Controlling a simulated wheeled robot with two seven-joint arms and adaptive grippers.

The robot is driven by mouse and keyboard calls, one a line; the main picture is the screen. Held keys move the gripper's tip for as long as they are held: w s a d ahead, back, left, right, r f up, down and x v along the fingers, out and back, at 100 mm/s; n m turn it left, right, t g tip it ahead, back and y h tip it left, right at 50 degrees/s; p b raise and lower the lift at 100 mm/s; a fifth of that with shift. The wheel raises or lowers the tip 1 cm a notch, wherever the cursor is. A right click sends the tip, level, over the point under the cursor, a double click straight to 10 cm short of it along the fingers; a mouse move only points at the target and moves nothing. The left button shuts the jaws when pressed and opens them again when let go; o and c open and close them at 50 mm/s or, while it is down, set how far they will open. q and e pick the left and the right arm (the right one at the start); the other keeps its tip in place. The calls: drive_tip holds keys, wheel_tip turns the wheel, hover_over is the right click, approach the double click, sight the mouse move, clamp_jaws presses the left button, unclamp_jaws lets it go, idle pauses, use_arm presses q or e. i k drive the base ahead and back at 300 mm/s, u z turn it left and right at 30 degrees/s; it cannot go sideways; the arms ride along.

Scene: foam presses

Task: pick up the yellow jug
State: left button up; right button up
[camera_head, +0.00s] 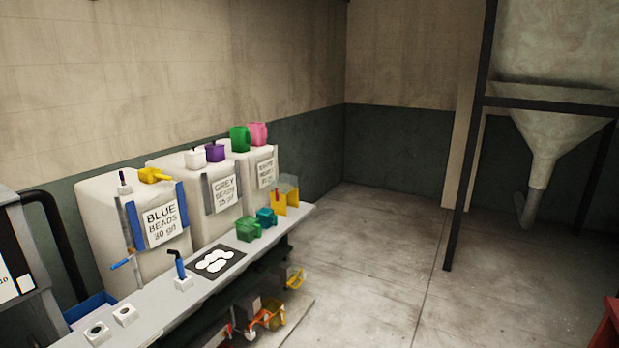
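A small yellow jug-like thing (153,175) lies on top of the bin labelled "BLUE BEADS" (132,222), at the left. A larger yellow and clear container (285,196) stands at the far end of the grey bench (160,304). I cannot tell for certain which of the two is the yellow jug. Neither of my grippers shows in the head view.
White, purple (215,152), green (240,138) and pink (258,134) vessels stand on the other bins. Green (248,229) and teal (267,217) vessels sit on the bench. A metal hopper (560,130) stands at right. The middle floor (390,250) is clear.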

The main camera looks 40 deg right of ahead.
sight(271, 304)
drive_tip(key=z, duration=1.35)
drive_tip(key=i, duration=1.6)
drive_tip(key=u, duration=0.4)
